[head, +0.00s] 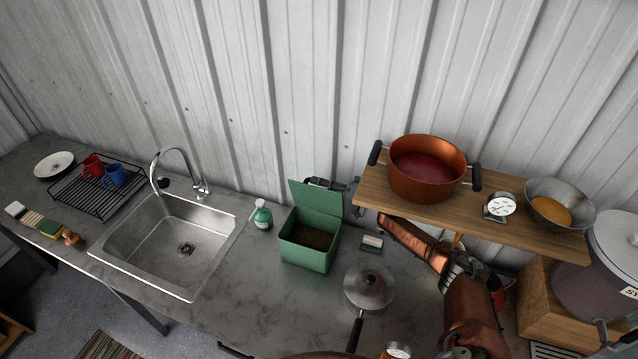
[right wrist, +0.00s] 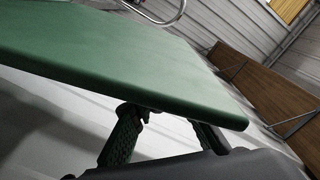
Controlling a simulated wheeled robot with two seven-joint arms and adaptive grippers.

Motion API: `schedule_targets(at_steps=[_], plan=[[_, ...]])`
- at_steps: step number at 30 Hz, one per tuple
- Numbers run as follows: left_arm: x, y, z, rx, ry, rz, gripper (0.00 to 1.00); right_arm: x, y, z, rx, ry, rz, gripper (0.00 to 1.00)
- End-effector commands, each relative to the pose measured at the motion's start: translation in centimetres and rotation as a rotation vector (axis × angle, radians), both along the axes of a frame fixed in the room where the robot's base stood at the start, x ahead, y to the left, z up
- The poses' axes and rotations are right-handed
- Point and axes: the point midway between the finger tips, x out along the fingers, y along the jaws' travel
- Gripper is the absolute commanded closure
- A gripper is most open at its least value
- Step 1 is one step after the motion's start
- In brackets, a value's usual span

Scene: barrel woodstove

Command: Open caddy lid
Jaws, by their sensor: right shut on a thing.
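The green caddy (head: 308,258) stands on the counter to the right of the sink. Its lid (head: 316,198) is raised and upright at the back, and the dark brown inside shows. My right gripper (head: 328,184) is behind the raised lid at its upper right, partly hidden by it. In the right wrist view, the lid (right wrist: 110,60) fills the upper left as a broad green panel, with the right gripper's fingers (right wrist: 165,122) at its lower edge. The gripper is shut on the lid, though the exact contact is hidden. My left gripper is not in view.
A wooden shelf (head: 520,225) with a copper pot (head: 425,170), a dial and a bowl overhangs my right arm. A lidded pan (head: 368,290), a small green-white block (head: 372,243) and a soap bottle (head: 261,214) are near the caddy. The sink (head: 165,250) is left.

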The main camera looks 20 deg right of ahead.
Motion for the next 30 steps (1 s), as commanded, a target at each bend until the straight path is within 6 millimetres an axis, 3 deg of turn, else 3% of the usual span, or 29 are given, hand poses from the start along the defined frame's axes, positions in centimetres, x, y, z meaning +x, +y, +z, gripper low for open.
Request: schedule_targets(at_steps=[6,7,12,24,30], plan=[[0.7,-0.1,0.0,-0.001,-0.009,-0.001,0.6,-0.2,0.0,-0.5,-0.004,0.005,0.001,1.0],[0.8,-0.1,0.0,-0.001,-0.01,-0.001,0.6,-0.2,0.0,-0.6,-0.004,0.005,0.001,0.83],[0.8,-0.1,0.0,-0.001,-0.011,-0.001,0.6,-0.2,0.0,-0.5,-0.005,0.004,0.001,0.71],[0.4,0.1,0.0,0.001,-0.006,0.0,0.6,-0.3,-0.2,-0.2,-0.003,0.001,0.0,0.7],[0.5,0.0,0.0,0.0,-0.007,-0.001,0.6,-2.1,-2.0,-0.3,-0.004,0.003,-0.001,0.7]])
